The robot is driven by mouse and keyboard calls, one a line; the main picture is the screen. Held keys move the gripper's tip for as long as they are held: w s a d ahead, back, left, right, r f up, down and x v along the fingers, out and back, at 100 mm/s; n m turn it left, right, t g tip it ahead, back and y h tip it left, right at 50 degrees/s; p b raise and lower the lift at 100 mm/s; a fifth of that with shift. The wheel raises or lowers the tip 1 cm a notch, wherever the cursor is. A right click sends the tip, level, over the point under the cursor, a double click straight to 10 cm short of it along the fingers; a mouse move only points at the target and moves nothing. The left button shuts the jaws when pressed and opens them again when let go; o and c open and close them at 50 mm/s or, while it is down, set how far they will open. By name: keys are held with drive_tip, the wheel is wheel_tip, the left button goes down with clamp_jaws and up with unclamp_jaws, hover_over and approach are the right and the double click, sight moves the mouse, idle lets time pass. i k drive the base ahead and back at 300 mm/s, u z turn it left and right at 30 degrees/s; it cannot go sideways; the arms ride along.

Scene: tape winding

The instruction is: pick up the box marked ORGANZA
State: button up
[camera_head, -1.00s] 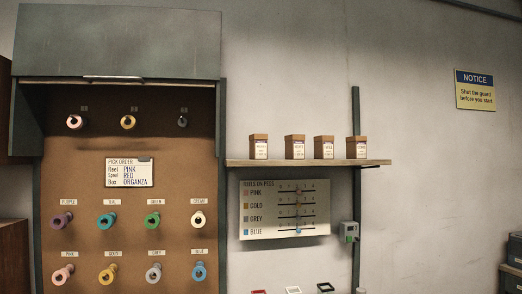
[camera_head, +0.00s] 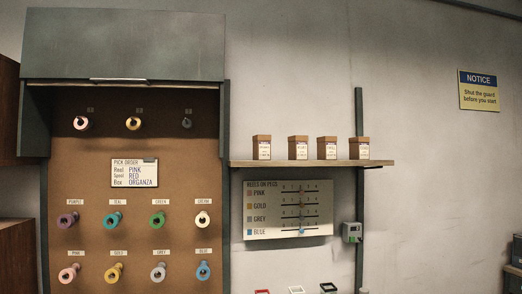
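Several brown boxes with pale labels stand apart in a row on a wall shelf (camera_head: 320,163). They are a far-left box (camera_head: 262,141), a second box (camera_head: 298,141), a third box (camera_head: 327,141) and a far-right box (camera_head: 358,141). Their label print is too small to read, so I cannot tell which one is marked ORGANZA. A pick order card (camera_head: 134,173) on the board reads Reel PINK, Spool RED, Box ORGANZA. My gripper is not in view.
A brown pegboard (camera_head: 134,228) with coloured reels on labelled pegs stands left, under a raised grey guard (camera_head: 125,45). A reels-on-pegs chart (camera_head: 288,210) hangs below the shelf. Small coloured frames, one of them red (camera_head: 262,291), show at the bottom edge.

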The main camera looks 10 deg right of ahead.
sight(262, 142)
drive_tip(key=u, duration=0.2)
drive_tip(key=k, duration=0.7)
drive_tip(key=u, duration=0.5)
drive_tip(key=k, duration=0.6)
drive_tip(key=u, duration=0.9)
drive_tip(key=i, duration=1.65)
drive_tip(key=z, duration=0.7)
drive_tip(key=i, duration=0.65)
drive_tip(key=z, duration=0.3)
